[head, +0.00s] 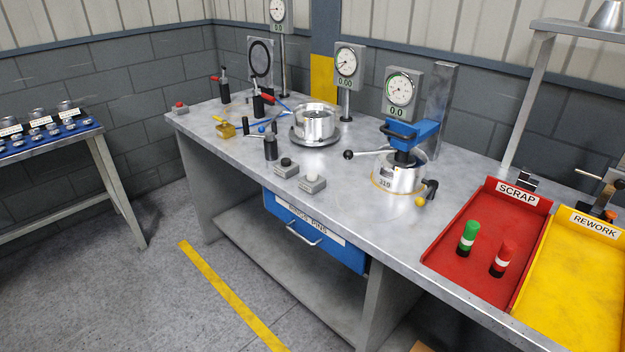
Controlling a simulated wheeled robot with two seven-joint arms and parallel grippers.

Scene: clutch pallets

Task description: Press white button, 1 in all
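The white button (313,178) is a small pale knob on top of a grey box (313,186) on the metal workbench, close to its front edge. A similar grey box with a black button (286,162) stands just to its left. Neither of my grippers is in the head view, and nothing touches or covers the white button.
A silver cylinder (314,124) on a round base stands behind the buttons. A dark upright post (270,148) is at their left. A blue-headed press (412,133) with a side lever is at right. Red scrap (459,252) and yellow rework (577,290) trays lie further right.

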